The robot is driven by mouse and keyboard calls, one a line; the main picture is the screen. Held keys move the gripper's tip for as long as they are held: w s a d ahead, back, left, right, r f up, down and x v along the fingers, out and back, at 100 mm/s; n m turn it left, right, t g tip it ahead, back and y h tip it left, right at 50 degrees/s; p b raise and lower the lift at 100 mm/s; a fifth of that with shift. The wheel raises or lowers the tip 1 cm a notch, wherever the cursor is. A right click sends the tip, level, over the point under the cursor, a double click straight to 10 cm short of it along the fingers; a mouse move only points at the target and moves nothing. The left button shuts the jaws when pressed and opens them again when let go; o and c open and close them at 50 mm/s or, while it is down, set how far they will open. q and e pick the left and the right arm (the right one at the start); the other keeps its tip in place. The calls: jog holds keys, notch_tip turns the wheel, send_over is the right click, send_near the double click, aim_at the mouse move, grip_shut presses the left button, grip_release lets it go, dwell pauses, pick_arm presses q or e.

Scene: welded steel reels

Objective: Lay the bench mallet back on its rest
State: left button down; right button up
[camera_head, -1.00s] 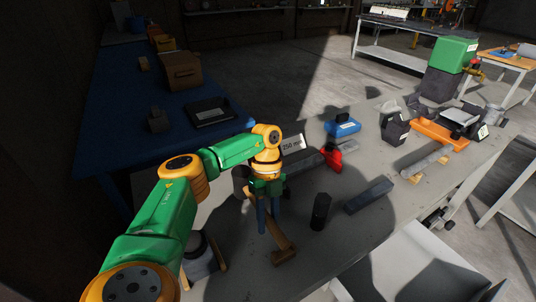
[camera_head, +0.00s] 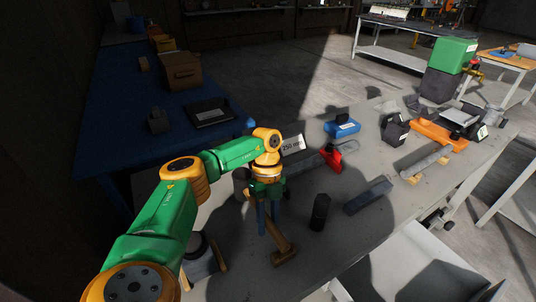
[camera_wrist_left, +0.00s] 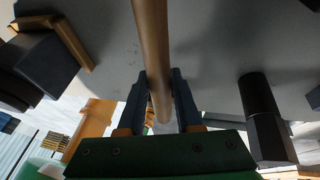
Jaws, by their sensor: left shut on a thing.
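The bench mallet (camera_head: 281,240) is wooden, with a brown handle and a short crosspiece at its near end, over the grey bench. My left gripper (camera_head: 268,230) points down and is shut on the handle. In the left wrist view, the handle (camera_wrist_left: 151,45) runs up from between the two dark fingers (camera_wrist_left: 160,100). I cannot tell whether the mallet touches the bench. Wooden strips (camera_head: 219,254) stand by a dark block at the left; I cannot tell whether these are the rest. My right gripper is out of view.
A black upright cylinder (camera_head: 320,211) stands close right of the gripper; it also shows in the wrist view (camera_wrist_left: 265,120). A dark grey bar (camera_head: 368,197), a red tool (camera_head: 331,154) and a 250 mm label (camera_head: 292,146) are nearby. The bench front is mostly clear.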

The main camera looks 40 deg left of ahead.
pick_arm(q)
jog(key=shift+f+b, duration=0.3)
jog(key=shift+f, duration=0.3)
jog(key=c, duration=0.5)
grip_release()
jog(key=shift+r, duration=0.1)
jog(key=p+v, duration=0.2)
jog(key=v, duration=0.5)
jog(key=shift+p, duration=0.35)
jog(key=shift+w+a+r, duration=0.1)
jog(key=shift+a+r, duration=0.05)
jog(key=shift+r, duration=0.25)
